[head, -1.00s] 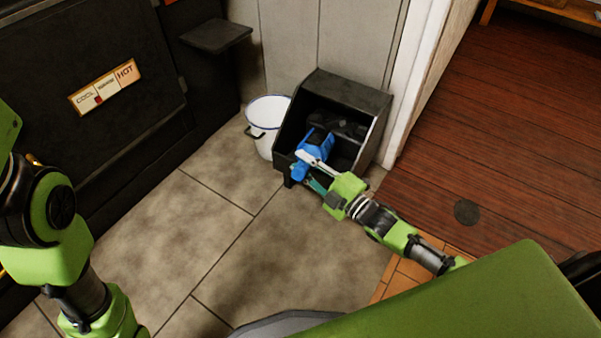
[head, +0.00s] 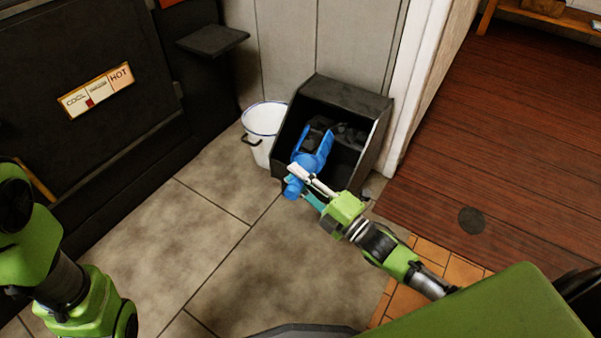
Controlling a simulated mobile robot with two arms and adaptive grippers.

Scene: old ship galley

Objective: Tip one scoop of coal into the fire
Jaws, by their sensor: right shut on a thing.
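A blue scoop (head: 311,161) is in the mouth of the black coal box (head: 345,90), in front of dark coal lumps (head: 350,134). My right gripper (head: 311,186) is shut on the scoop's handle, at the front of the box. I cannot tell whether any coal lies in the scoop. The black stove (head: 80,40), with a COOL to HOT gauge plate (head: 96,90), stands at the left. No fire shows. My left arm is at the left edge, and its gripper is not in view.
A white bucket with a blue rim (head: 262,146) stands close to the left of the coal box. A dark shelf (head: 213,39) juts from the stove above the floor. The tiled floor (head: 210,225) in front is clear. A white door post (head: 413,95) stands right of the box.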

